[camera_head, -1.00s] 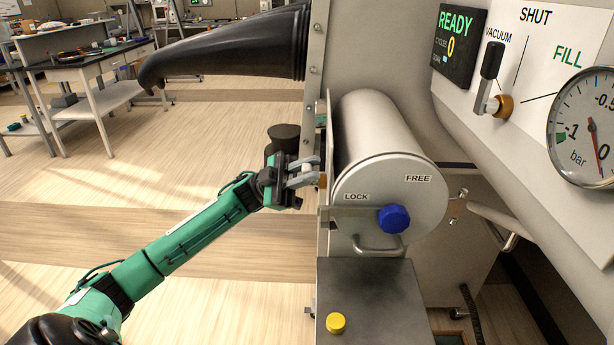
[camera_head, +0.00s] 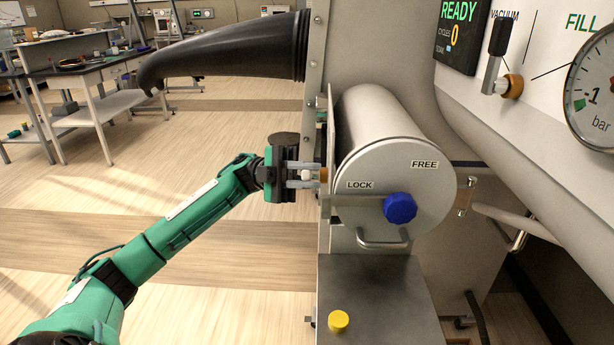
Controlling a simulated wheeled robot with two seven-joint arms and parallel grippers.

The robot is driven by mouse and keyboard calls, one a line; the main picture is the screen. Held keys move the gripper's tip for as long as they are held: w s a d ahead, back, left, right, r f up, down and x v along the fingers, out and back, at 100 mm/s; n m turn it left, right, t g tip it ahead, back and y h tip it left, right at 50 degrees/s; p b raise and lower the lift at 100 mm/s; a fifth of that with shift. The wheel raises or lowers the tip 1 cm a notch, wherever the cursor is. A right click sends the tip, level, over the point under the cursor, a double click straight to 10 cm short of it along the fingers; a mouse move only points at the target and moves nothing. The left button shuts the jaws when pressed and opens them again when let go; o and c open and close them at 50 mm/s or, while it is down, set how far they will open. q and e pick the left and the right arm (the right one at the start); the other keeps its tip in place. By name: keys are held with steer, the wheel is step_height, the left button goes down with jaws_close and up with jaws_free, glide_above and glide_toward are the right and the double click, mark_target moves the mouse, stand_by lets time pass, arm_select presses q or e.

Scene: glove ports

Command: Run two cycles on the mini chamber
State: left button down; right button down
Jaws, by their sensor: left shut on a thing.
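The mini chamber (camera_head: 385,120) is a pale grey cylinder lying on its side, its round end door (camera_head: 425,205) shut. The door carries LOCK and FREE labels, a blue knob (camera_head: 400,208) on a flat bar, and a handle (camera_head: 382,243) below. My left gripper (camera_head: 308,175) is left of the chamber, shut on a small pale piece beside an orange-brown part; what it belongs to is partly hidden. The display (camera_head: 462,30) reads READY, cycles 0. The valve lever (camera_head: 495,65) stands up from its orange hub, near the VACUUM label. The gauge (camera_head: 595,95) is cut off at the right.
A black glove sleeve (camera_head: 225,50) juts left above my left gripper. A grey shelf with a yellow button (camera_head: 338,321) is below the door. A pipe (camera_head: 515,215) runs at the right. The floor at left is open, with benches (camera_head: 85,60) behind.

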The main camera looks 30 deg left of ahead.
arm_select(q)
steer(key=shift+f, duration=0.1)
steer(key=c, duration=1.3)
jaws_free()
steer(key=shift+a, duration=0.25)
steer(key=b+v, duration=0.1)
steer(key=v, duration=1.2)
steer(key=shift+w+a+f, duration=0.1)
steer(key=shift+a, duration=0.05)
arm_select(e)
steer(key=v, duration=0.2)
steer(key=shift+s+r, duration=0.2)
steer(key=shift+r, duration=0.15)
